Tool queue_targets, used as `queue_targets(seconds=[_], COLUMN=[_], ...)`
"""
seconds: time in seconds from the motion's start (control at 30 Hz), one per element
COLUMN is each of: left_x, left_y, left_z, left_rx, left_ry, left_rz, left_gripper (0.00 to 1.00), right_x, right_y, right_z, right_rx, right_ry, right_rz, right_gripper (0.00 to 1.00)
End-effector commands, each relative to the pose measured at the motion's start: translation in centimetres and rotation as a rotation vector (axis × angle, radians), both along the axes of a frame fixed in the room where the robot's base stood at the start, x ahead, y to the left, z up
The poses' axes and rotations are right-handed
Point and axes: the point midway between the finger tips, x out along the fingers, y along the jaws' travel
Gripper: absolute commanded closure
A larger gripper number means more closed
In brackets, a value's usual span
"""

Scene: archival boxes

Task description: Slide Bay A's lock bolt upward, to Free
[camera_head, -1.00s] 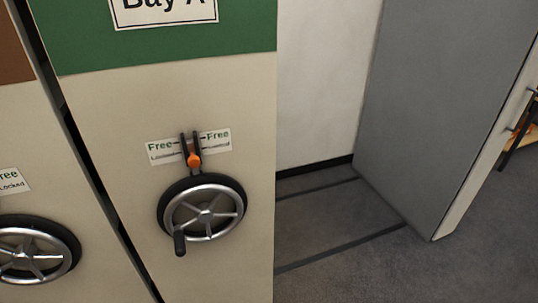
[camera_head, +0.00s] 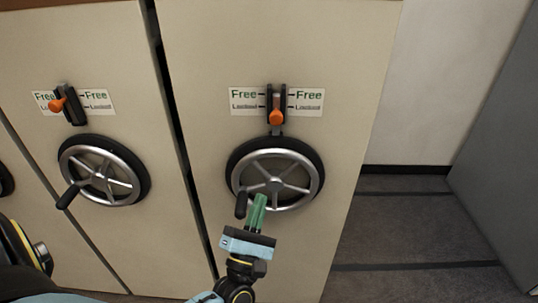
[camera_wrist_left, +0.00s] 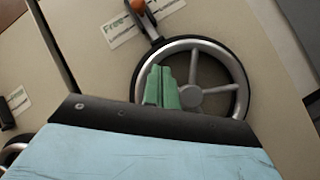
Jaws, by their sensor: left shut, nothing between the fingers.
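Bay A's lock bolt has an orange knob (camera_head: 277,117) in a dark upright slide between Free and Locked labels. The knob sits low, at or just below the Locked marks. Bay A's name sign is out of the picture now. My left gripper (camera_head: 259,204) has green fingers, shut and empty. It is below the bolt, in front of the lower part of Bay A's handwheel (camera_head: 306,168); I cannot tell if they touch. In the left wrist view the fingers (camera_wrist_left: 162,88) overlap the wheel's left side, and the orange knob (camera_wrist_left: 138,5) is at the top edge.
The wheel's dark crank handle (camera_head: 241,205) sticks out just left of my fingers. The bay to the left has its own wheel (camera_head: 103,178) and orange bolt knob (camera_head: 57,106). Open floor (camera_head: 400,222) with dark rails lies to the right, before a grey cabinet side (camera_head: 505,160).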

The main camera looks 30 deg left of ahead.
Motion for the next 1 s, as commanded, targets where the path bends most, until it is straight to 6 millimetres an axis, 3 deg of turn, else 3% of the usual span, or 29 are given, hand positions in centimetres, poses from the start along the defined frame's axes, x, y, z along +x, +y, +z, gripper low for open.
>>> queue_targets(seconds=[0.1, 0.23, 0.7, 1.0], left_x=[-0.7, -0.3, 6.5, 7.5], left_y=[0.8, 1.3, 3.8, 2.5], left_z=[2.4, 3.7, 9.6, 12.5], left_rx=[-0.121, -0.156, -0.151, -0.151], left_ry=[-0.116, -0.147, -0.144, -0.141], left_rz=[-0.025, -0.034, -0.032, -0.031], left_gripper=[1.0, 1.0, 1.0, 1.0], right_x=[0.0, 0.0, -0.1, -0.1], right_y=[0.0, 0.1, 0.4, 0.4], right_z=[-0.5, -0.2, 2.0, 3.4], right_rx=[0.0, 0.001, 0.005, 0.006], right_ry=[0.0, 0.0, 0.001, 0.001], right_rz=[0.0, 0.0, 0.0, 0.001], right_gripper=[0.64, 0.64, 0.64, 0.64])
